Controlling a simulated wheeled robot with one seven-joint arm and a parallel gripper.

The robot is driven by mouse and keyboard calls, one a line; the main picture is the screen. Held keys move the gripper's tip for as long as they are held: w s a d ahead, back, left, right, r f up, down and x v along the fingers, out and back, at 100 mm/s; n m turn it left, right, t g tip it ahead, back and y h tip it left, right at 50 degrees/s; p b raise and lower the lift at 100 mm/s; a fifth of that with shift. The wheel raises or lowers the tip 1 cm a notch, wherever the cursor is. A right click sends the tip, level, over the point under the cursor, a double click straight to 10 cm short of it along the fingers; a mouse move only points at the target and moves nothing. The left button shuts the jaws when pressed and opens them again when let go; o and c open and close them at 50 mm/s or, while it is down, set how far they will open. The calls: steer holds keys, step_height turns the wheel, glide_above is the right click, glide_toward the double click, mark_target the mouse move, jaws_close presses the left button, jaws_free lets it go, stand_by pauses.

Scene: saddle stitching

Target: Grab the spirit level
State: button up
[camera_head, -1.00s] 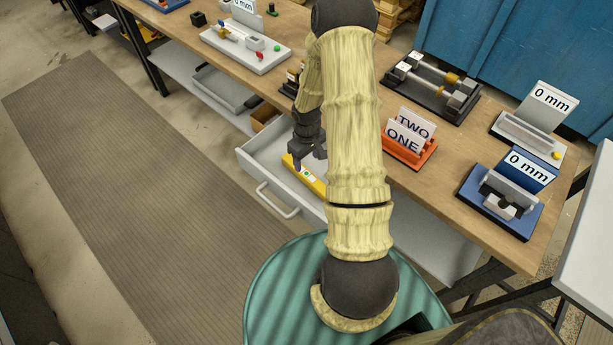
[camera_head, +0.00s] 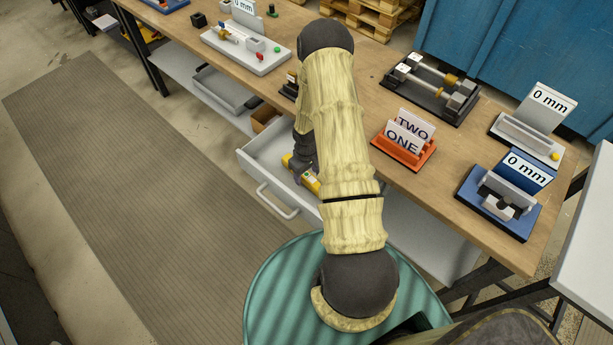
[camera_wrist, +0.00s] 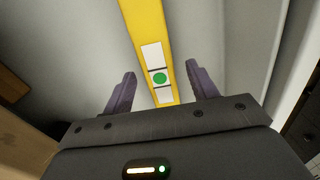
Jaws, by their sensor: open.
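The spirit level is a yellow bar (camera_wrist: 143,22) with white patches and a round green vial. It lies in the open grey drawer (camera_head: 262,168) under the workbench. In the wrist view it runs lengthwise between the two fingers of my gripper (camera_wrist: 161,88), with a gap on each side. My gripper is open. In the head view my gripper (camera_head: 303,172) is down in the drawer over the level, and my arm and gripper hide part of the level. I cannot tell how far the fingertips are above the drawer floor.
The drawer's walls and handle (camera_head: 277,203) surround the level. The wooden workbench (camera_head: 415,185) above carries an orange card holder (camera_head: 404,154), a blue gauge stand (camera_head: 500,205) and a black fixture (camera_head: 432,88). A green round stool (camera_head: 285,285) stands in front. The striped floor mat (camera_head: 140,180) is clear.

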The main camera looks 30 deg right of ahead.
steer(key=shift+f, duration=0.9)
steer(key=c, duration=1.2)
